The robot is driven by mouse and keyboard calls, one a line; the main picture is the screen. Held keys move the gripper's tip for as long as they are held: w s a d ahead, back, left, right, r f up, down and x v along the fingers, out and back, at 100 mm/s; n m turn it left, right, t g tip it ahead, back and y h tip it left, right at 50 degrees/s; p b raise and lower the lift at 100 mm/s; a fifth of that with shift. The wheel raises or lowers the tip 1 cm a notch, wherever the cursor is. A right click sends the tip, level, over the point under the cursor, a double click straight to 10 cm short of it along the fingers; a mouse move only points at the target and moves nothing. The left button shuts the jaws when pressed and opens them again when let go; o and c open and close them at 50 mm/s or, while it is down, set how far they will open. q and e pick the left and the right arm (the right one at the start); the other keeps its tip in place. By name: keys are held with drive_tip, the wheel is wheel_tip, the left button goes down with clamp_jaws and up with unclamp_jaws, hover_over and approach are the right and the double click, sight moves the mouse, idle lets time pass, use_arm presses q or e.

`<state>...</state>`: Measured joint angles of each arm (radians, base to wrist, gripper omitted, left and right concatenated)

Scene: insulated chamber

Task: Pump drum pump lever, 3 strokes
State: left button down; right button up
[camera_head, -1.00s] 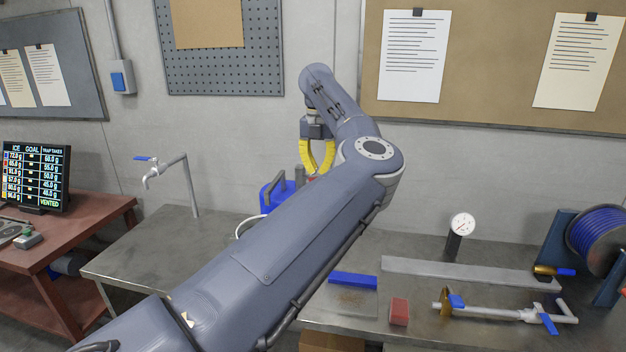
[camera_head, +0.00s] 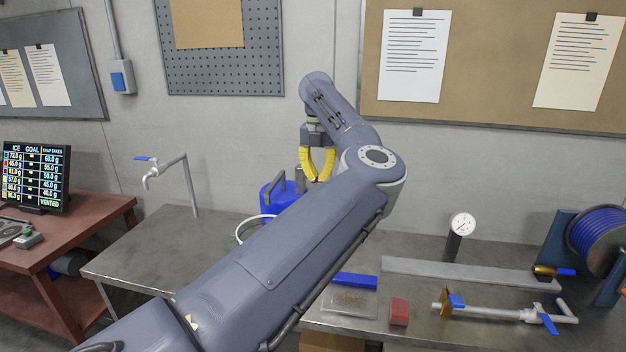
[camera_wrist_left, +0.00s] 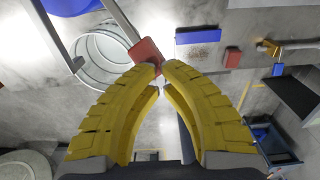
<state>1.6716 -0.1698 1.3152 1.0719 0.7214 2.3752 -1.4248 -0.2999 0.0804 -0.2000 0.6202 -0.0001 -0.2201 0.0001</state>
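The blue drum (camera_head: 271,199) stands at the back of the metal bench, partly hidden by my left arm; its blue edge shows at the top left of the left wrist view (camera_wrist_left: 68,5). The pump lever is a grey bar (camera_wrist_left: 119,17) with a red grip (camera_wrist_left: 145,50). My left gripper (camera_head: 317,180) has yellow fingers pointing down beside the drum. In the left wrist view its fingertips (camera_wrist_left: 161,68) are nearly together over the end of the red grip. I cannot tell whether they pinch it or only press on it. My right gripper is not in view.
A white bucket (camera_wrist_left: 82,46) sits below the lever. A blue bar (camera_head: 355,280), red block (camera_head: 399,311), gauge (camera_head: 462,224), valve pipe (camera_head: 490,313) and hose reel (camera_head: 597,236) lie to the right. A tap (camera_head: 187,180) stands left; the bench's left part is clear.

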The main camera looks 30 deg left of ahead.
use_arm(q)
wheel_tip(320, 180, down, 8)
idle(1.8)
drive_tip(key=shift+r, duration=4.4)
drive_tip(key=shift+f, duration=0.15)
wheel_tip(320, 180, down, 8)
drive_tip(key=shift+f, duration=0.2)
drive_tip(key=shift+r, duration=4.35)
